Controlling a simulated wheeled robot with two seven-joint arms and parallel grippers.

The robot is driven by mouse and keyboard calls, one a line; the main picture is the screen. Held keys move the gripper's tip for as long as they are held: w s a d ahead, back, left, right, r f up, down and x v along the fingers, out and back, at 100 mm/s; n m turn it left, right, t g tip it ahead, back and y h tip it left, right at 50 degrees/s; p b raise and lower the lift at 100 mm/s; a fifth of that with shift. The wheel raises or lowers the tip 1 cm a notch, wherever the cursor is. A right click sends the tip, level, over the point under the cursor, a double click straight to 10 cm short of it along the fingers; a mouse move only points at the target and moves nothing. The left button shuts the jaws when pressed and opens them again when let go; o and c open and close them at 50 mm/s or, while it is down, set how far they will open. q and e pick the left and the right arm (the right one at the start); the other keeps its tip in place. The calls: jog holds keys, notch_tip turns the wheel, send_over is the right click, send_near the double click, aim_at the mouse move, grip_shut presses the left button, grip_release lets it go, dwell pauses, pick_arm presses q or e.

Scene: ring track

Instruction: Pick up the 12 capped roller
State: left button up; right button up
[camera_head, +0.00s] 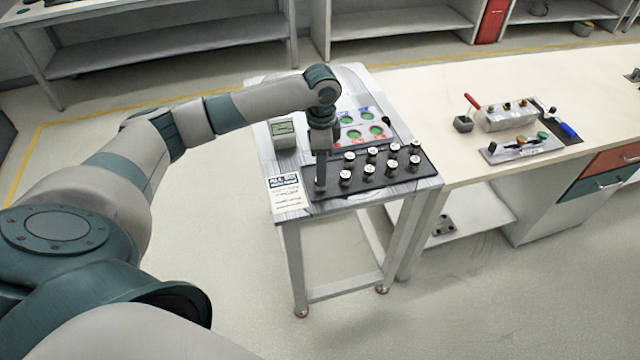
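Several capped rollers, dark with pale round caps, stand upright in two rows on a black tray (400,182) on a small grey stand. One roller (345,177) is in the front row, nearest my gripper on its right; another roller (415,162) is at the right end. Any numbers on the caps are too small to read, so I cannot tell which is 12. My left gripper (320,187) points straight down at the tray's left end. Its fingers are too small and dark to show whether they are open or hold a roller. My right gripper is out of view.
The stand also holds a grey device with a screen (283,134), a printed card (287,191) and a panel with green circles (377,132) behind the rollers. A workbench (450,95) with tools adjoins at right. Open floor lies in front.

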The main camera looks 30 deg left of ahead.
pick_arm(q)
jog(key=shift+s+d+f+p, duration=0.1)
jog(key=shift+s+f+p, duration=0.1)
jog(key=shift+f+p, duration=0.4)
notch_tip(320, 180, down, 3)
jog(key=shift+s+f+p, duration=0.1)
jog(key=shift+p, duration=0.45)
jog(key=shift+f, duration=0.3)
jog(key=shift+c, duration=0.7)
jog(key=c, duration=1.1)
jog(key=shift+r, duration=0.2)
